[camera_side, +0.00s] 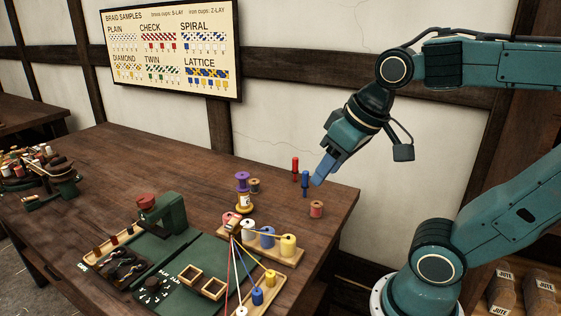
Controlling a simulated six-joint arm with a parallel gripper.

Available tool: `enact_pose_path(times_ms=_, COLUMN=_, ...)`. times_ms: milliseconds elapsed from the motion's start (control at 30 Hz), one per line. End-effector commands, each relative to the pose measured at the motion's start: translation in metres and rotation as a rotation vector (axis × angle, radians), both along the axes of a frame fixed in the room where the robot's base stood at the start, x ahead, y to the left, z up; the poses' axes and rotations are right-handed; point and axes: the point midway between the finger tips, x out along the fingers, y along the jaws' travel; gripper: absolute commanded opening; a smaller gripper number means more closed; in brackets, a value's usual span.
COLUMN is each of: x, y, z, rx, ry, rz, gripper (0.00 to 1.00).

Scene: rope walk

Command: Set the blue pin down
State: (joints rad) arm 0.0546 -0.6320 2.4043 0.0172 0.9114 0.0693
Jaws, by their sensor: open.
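The blue pin (305,183) stands upright on the wooden table near its right end. A red pin (295,168) stands upright just behind it and to the left. My gripper (320,178) is just right of the blue pin's top, tilted down to the left. Its jaws are open, though the gap between the fingers is hard to see from this side. The blue pin appears clear of the fingers or very close to them; I cannot tell whether they touch.
A small orange-brown spool (316,209) stands right of the pin. Purple and yellow spools (243,190) and a wooden rack of bobbins (287,257) stand to the left. A green braiding board (185,262) lies in front. The table's right edge is close.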

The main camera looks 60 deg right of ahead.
Motion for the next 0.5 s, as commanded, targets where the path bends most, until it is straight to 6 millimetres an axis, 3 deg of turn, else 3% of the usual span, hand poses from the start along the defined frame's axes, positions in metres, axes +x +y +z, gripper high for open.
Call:
enact_pose_path(times_ms=200, x=-0.024, y=0.013, z=-0.012, rx=-0.025, ry=-0.029, rz=0.115, gripper=0.44)
enact_pose_path(times_ms=500, x=-0.029, y=0.015, z=-0.015, rx=-0.030, ry=-0.033, rz=0.136, gripper=0.44)
